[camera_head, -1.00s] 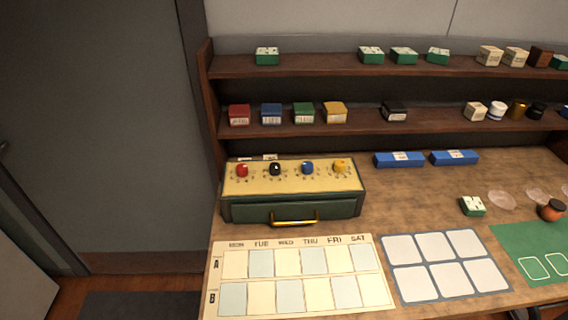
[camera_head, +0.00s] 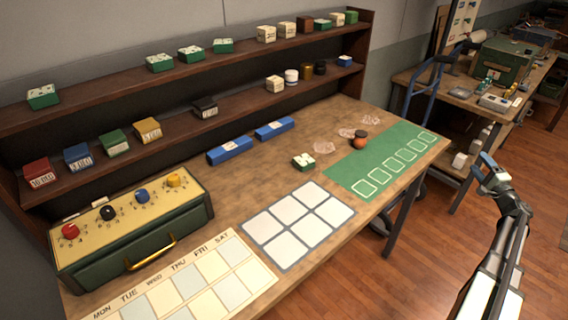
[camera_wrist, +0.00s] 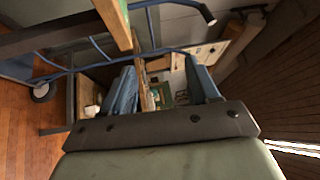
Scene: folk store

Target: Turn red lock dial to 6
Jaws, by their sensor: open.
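The red lock dial (camera_head: 69,231) is the leftmost of the dials on the sloped cream top of a dark green lock box (camera_head: 135,237). A black dial (camera_head: 107,213), a blue dial (camera_head: 141,196) and a yellow dial (camera_head: 173,180) stand to its right. Small marks ring each dial, too small to read surely. A brass handle (camera_head: 152,253) is on the box front. My gripper (camera_head: 482,168) is at the right, beyond the table's right end and far from the dials. In the wrist view its two blue fingers (camera_wrist: 163,90) are apart with nothing held.
Shelves (camera_head: 240,95) behind the table hold several small boxes. A weekday chart (camera_head: 210,285), a grid mat (camera_head: 297,225) and a green mat (camera_head: 390,165) lie on the table (camera_head: 235,205). A blue hand truck (camera_head: 425,95) stands between the tables. Open floor lies at the right.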

